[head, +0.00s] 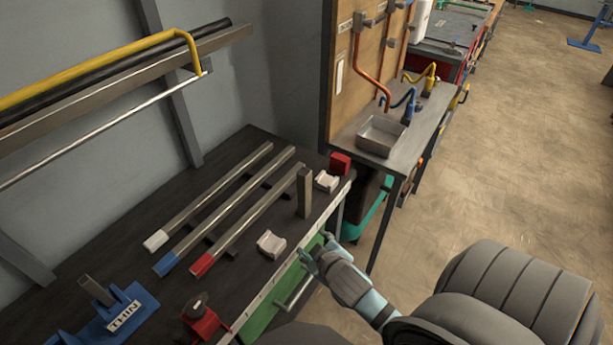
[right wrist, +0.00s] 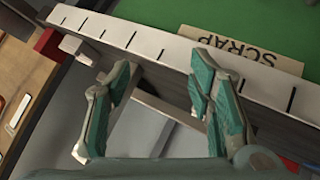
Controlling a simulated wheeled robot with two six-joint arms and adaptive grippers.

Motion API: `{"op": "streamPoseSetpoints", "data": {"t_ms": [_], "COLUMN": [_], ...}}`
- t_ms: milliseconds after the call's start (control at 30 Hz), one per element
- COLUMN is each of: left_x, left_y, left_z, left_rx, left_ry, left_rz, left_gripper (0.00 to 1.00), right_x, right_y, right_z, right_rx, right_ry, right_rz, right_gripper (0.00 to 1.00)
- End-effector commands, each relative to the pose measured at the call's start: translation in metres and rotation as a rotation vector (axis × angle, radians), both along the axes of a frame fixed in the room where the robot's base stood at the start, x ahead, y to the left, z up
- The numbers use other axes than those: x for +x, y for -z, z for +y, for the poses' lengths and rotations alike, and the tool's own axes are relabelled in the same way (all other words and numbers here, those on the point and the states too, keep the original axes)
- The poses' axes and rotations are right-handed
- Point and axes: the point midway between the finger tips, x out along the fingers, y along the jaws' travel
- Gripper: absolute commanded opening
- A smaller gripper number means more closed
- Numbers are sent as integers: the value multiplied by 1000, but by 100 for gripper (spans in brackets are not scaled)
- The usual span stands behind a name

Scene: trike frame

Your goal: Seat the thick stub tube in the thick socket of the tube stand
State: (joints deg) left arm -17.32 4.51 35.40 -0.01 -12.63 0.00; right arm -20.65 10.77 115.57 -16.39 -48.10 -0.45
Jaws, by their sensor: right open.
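A short square steel tube (head: 304,193) stands upright on the dark bench near its front edge; it looks like the thick stub tube. The blue tube stand (head: 109,322) is at the lower left, with a plate reading THIN. A small square tube (head: 97,290) rises at a tilt by that plate. The rest of the stand is cut off by the frame, and I cannot make out the thick socket. My right gripper (head: 314,254) is just off the bench's front edge, open, apart from the upright tube. In the right wrist view its fingers (right wrist: 165,76) are spread. My left gripper is out of view.
Long tubes with white, blue and red ends (head: 202,265) lie on the bench. White blocks (head: 271,244), a red block (head: 340,163) and a red vise-like tool (head: 203,318) stand near the front edge. A green front with a SCRAP label (right wrist: 240,51) lies below the ruled edge.

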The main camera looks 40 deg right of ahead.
Motion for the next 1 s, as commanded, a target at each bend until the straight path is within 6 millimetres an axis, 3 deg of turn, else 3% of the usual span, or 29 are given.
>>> {"op": "streamPoseSetpoints", "data": {"t_ms": [100, 167, 200, 267, 300, 367, 400, 467, 533, 633, 700, 800, 867, 1000], "left_x": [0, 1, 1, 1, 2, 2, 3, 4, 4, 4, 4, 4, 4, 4], "left_y": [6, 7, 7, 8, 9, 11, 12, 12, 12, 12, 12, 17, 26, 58], "left_z": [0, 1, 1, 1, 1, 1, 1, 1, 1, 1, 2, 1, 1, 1], "left_rx": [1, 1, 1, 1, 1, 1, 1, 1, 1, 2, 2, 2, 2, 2], "left_ry": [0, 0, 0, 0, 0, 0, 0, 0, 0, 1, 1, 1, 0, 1], "left_rz": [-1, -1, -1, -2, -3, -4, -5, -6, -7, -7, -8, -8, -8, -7], "left_gripper": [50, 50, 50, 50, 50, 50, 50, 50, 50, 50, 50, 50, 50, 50], "right_x": [61, 88, 101, 113, 111, 101, 95, 96, 104, 102, 91, 79, 79, 93], "right_y": [-103, -166, -212, -284, -324, -350, -343, -307, -260, -230, -227, -225, -213, -173], "right_z": [-8, -2, 9, 42, 75, 128, 154, 161, 118, 26, -22, -55, -59, -55], "right_rx": [-210, -356, -476, -714, -908, -1229, -1460, -1761, -1962, -1967, -1881, -1786, -1764, -1763], "right_ry": [-109, -199, -281, -455, -611, -909, -1141, -1518, -1918, -2286, -2406, -2470, -2481, -2481], "right_rz": [-326, -520, -661, -894, -1042, -1181, -1204, -1087, -754, -200, 80, 277, 308, 304], "right_gripper": [48, 48, 48, 48, 48, 48, 48, 48, 48, 48, 48, 48, 48, 48]}}
